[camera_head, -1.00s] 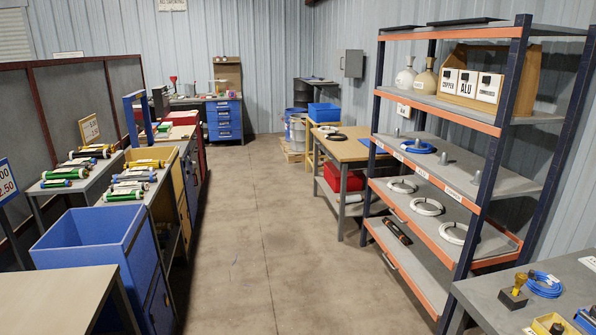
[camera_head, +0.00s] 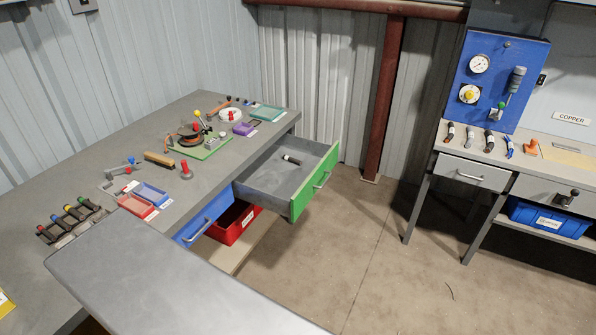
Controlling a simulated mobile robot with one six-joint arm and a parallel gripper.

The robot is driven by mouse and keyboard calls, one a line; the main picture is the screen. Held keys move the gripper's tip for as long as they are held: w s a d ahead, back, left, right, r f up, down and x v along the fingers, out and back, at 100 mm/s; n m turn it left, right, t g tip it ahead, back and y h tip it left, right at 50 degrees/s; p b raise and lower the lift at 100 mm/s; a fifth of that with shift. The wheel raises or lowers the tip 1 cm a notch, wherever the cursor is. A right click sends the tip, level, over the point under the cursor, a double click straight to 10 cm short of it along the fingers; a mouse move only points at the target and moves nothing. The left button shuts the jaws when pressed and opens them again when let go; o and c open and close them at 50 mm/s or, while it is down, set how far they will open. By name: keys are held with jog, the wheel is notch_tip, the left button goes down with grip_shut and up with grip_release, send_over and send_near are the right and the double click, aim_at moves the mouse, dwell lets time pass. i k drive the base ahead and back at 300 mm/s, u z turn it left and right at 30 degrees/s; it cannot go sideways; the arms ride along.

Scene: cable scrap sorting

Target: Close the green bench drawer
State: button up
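The green bench drawer (camera_head: 316,183) stands pulled out from the grey workbench (camera_head: 225,115), to the right of a blue drawer front (camera_head: 205,219). Its green front carries a pale bar handle (camera_head: 322,180). Inside the grey drawer box lies a small dark and white cylinder (camera_head: 291,160); the rest of the visible floor of the box looks bare. My gripper is not in view.
A red bin (camera_head: 235,222) sits below the drawers. A grey slab-like surface (camera_head: 170,275) fills the lower left foreground. Tools and small trays lie on the bench. Open floor (camera_head: 390,260) lies right of the drawer, before another bench (camera_head: 520,175).

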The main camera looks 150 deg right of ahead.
aim_at(273, 184)
jog(key=u, duration=0.1)
jog(key=k, duration=1.4)
jog(key=z, duration=1.75)
jog(key=k, duration=0.25)
jog(key=z, duration=2.3)
